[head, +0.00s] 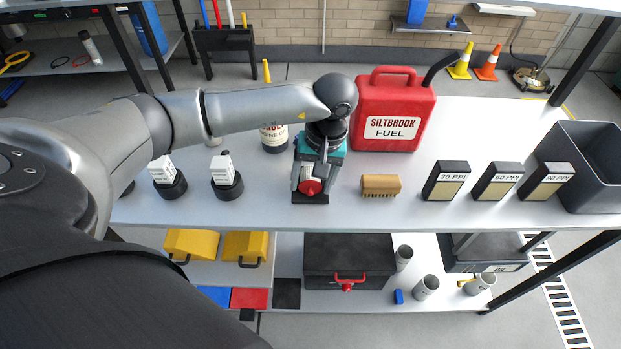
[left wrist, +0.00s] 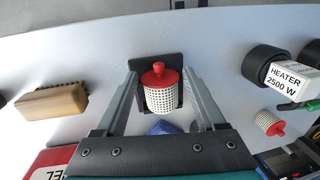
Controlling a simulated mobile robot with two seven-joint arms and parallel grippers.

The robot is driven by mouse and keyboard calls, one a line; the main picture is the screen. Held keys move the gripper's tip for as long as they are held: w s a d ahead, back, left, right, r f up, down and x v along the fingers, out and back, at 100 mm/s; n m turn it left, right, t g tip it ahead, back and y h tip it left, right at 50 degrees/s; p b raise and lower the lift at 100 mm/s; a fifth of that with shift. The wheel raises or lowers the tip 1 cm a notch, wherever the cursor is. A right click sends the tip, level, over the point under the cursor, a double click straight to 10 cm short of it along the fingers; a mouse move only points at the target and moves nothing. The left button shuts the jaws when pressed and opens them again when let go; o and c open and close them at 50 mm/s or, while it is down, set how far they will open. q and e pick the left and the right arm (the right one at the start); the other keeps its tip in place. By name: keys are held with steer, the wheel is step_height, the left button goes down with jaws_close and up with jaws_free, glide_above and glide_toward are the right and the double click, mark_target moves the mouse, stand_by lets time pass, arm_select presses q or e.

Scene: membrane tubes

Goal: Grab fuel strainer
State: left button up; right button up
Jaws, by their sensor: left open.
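A strainer with a white perforated body and a red knobbed cap stands on a small black base (left wrist: 168,60). This strainer (left wrist: 160,95) is between the fingers of my left gripper (left wrist: 162,72) in the left wrist view. The fingers are open on either side, with a visible gap to its body. A second, similar red-capped strainer (left wrist: 268,122) lies farther off in the left wrist view. My right gripper is not in view.
A red fuel can (head: 393,110) stands behind to the right. A wooden brush (head: 381,186) lies right of the gripper. Black labelled blocks (head: 446,181) and a grey bin (head: 585,170) stand farther right. Heaters (head: 226,182) stand left. A bottle (head: 273,140) is behind.

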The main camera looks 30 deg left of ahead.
arm_select(q)
steer(key=shift+a+f, duration=0.1)
steer(key=shift+f, duration=0.5)
steer(key=c, duration=1.1)
